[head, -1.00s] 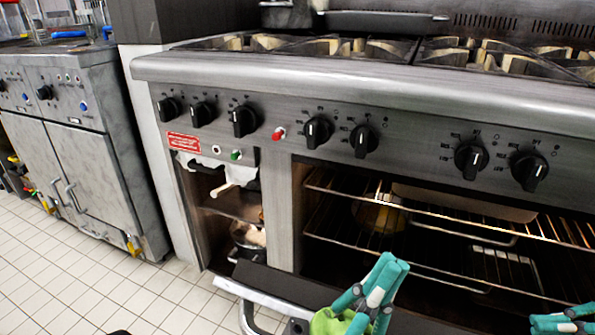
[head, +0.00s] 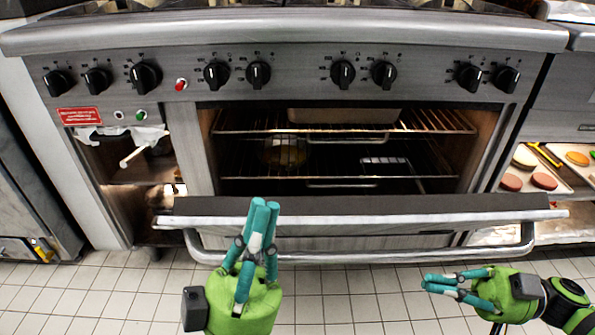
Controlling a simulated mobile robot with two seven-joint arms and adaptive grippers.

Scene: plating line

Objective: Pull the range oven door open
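The range oven door (head: 400,205) is hinged down and stands open in front of the oven cavity. Its bar handle (head: 380,258) runs along the front, below the door's top edge. The cavity (head: 340,150) is exposed, with wire racks inside. My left gripper (head: 262,207) points up in front of the door's left half, its teal fingers close together and overlapping the handle and door edge in the picture. I see nothing between its fingers; contact with the door is unclear. My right gripper (head: 427,283) is lower right, in front of the handle, fingers close together and empty.
The range's control panel with black knobs (head: 343,74) is above the cavity. A smaller open compartment (head: 145,165) is left of it. Trays of food (head: 535,170) lie on a shelf at right. The tiled floor (head: 350,305) is clear below the door.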

